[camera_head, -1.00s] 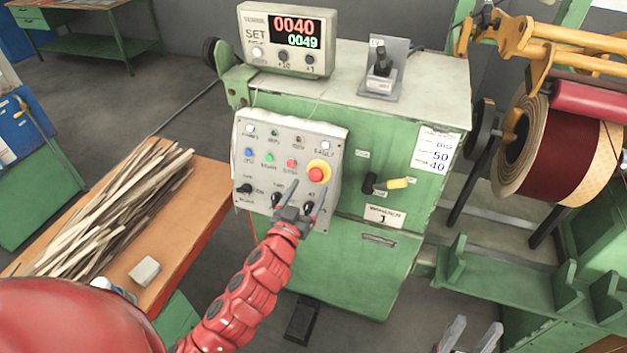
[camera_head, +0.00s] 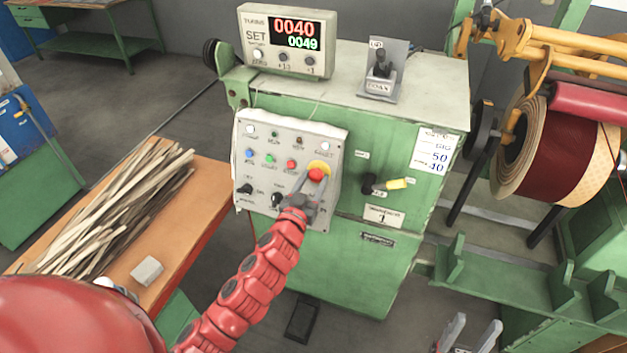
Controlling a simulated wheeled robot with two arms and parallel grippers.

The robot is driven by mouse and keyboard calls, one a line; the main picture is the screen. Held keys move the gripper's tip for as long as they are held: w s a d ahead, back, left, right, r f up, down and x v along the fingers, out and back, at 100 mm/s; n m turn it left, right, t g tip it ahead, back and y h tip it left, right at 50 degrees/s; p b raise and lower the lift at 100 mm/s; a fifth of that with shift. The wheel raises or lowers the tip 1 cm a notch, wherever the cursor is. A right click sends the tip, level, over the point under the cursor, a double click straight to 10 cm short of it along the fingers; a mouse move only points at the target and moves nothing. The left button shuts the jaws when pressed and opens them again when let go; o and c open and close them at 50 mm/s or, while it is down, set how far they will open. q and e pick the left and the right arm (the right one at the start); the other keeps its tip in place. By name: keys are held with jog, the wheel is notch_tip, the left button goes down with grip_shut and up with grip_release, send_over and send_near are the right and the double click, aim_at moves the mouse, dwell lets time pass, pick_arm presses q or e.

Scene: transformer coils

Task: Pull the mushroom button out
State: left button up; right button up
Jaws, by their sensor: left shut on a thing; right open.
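The red mushroom button (camera_head: 316,175) sits on a yellow collar (camera_head: 319,166) at the right side of the light grey control panel (camera_head: 331,140) on the green machine. My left gripper (camera_head: 313,182) reaches up from below, with its two fingertips at the left and right of the button's head. It is shut on the button. How far the button stands out from its collar cannot be told. My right gripper (camera_head: 471,333) is at the bottom edge, open and empty, far from the panel.
Small coloured buttons and black rotary knobs share the panel, with one knob (camera_head: 277,199) close to my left gripper. A counter display (camera_head: 287,40) and a lever box (camera_head: 382,70) stand on top of the machine. A bench (camera_head: 212,205) with wooden strips is at left.

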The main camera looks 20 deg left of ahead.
pick_arm(q)
grip_shut()
jog(key=shift+s+r, duration=0.2)
jog(key=shift+s, duration=0.2)
jog(key=o, duration=0.6)
grip_release()
jog(key=shift+c, duration=0.2)
jog(key=o, duration=0.3)
jog(key=shift+s+r, duration=0.1)
jog(key=shift+s, duration=0.05)
jog(key=shift+o, duration=0.2)
